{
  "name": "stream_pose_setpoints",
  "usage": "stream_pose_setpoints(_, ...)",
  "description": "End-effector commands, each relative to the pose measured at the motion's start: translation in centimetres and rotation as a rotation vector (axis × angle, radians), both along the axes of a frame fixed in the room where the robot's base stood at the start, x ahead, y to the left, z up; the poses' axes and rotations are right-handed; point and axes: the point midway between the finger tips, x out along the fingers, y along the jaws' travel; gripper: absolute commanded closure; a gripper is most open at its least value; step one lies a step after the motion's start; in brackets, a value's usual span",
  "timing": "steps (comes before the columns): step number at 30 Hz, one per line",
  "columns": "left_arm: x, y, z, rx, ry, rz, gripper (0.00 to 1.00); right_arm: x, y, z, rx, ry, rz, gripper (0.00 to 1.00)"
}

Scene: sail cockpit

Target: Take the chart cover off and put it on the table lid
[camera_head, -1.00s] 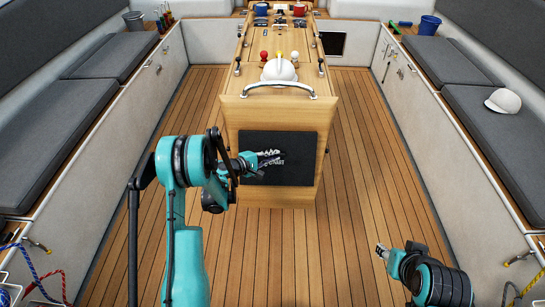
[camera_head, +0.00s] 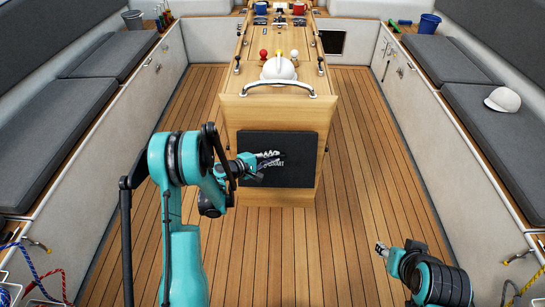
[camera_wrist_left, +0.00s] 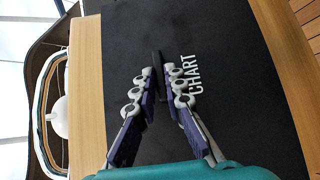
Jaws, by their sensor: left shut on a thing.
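The chart cover (camera_head: 295,176) is a black panel lettered CHART at the front end of the wooden table. In the left wrist view the cover (camera_wrist_left: 235,120) fills most of the picture, with a dark grip (camera_wrist_left: 157,62) standing out from it. My left gripper (camera_head: 270,156) is shut on that grip; its fingertips (camera_wrist_left: 157,76) sit either side of it. I cannot tell whether the cover is clear of the wood behind it. The table lid (camera_head: 250,82) is the wooden top above, partly occupied. My right gripper (camera_head: 380,250) is low at the right, away from the table.
Red (camera_head: 263,55) and white (camera_head: 295,55) knobs and mugs stand farther back. Grey benches line both sides; another cap (camera_head: 503,100) lies at right. The deck around the table is clear.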

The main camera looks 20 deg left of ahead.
Motion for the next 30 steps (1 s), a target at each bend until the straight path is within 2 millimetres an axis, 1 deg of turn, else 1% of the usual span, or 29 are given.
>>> stream_pose_setpoints(19,-2.2,-0.6,1.4,0.000,-0.001,0.000,1.00,0.0,0.0,0.0,0.000,0.000,0.000,0.60)
stream_pose_setpoints(30,-2.5,-0.7,1.6,0.000,-0.001,0.000,1.00,0.0,0.0,0.0,0.000,0.000,0.000,0.60)
